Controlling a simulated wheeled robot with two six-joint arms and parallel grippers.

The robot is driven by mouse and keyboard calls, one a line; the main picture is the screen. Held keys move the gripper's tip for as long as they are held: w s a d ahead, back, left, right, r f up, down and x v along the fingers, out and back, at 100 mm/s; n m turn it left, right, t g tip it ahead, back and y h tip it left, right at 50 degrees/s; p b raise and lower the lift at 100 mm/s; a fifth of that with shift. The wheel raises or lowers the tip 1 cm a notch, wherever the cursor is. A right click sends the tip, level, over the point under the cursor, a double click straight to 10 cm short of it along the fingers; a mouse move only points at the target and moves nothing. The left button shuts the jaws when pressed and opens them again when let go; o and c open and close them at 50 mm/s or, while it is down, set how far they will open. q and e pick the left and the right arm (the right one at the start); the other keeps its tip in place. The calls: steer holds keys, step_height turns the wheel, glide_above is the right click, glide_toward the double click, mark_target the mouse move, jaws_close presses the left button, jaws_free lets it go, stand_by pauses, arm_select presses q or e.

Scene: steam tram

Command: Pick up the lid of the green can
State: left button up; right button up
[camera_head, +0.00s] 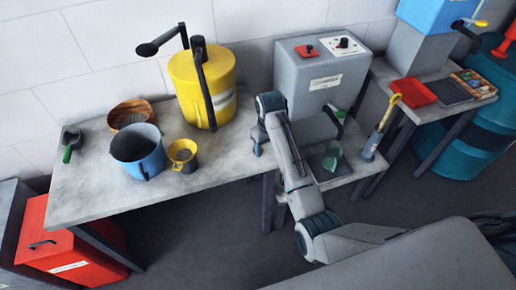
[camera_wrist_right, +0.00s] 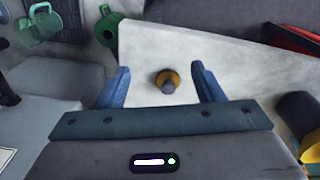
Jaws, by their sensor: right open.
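My right gripper (camera_head: 256,148) reaches down over the right end of the grey table, beside the grey machine. In the right wrist view the gripper (camera_wrist_right: 160,72) is open, with its blue fingers apart. Between and below them a small round yellow piece with a grey knob (camera_wrist_right: 168,82), which looks like the lid, sits on the pale tabletop. It is apart from both fingers. A green round can-like vessel (camera_wrist_right: 108,28) shows at the upper left of that view, by the table edge. In the head view my arm hides the lid and that vessel. My left gripper is out of view.
The yellow canister (camera_head: 203,88) with dark levers stands left of the gripper. The grey machine (camera_head: 318,75) stands right, with a green cup (camera_head: 333,155) at its front. A blue pot (camera_head: 138,150), yellow cup (camera_head: 183,155) and wooden bowl (camera_head: 130,112) stand further left.

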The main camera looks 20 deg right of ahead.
steer(key=w+a+r, duration=0.2)
steer(key=w+r, duration=0.3)
steer(key=r, duration=0.1)
steer(key=shift+n, duration=0.4)
step_height(320, 180, down, 5)
steer(key=shift+s+a+f+p, duration=0.15)
steer(key=shift+f+p, duration=0.05)
steer(key=shift+p, duration=0.5)
step_height(320, 180, down, 5)
steer(key=shift+r+p, duration=0.2)
steer(key=shift+p, duration=0.8)
steer(key=shift+f, duration=0.35)
steer(key=shift+c, duration=0.4)
steer(key=c, duration=1)
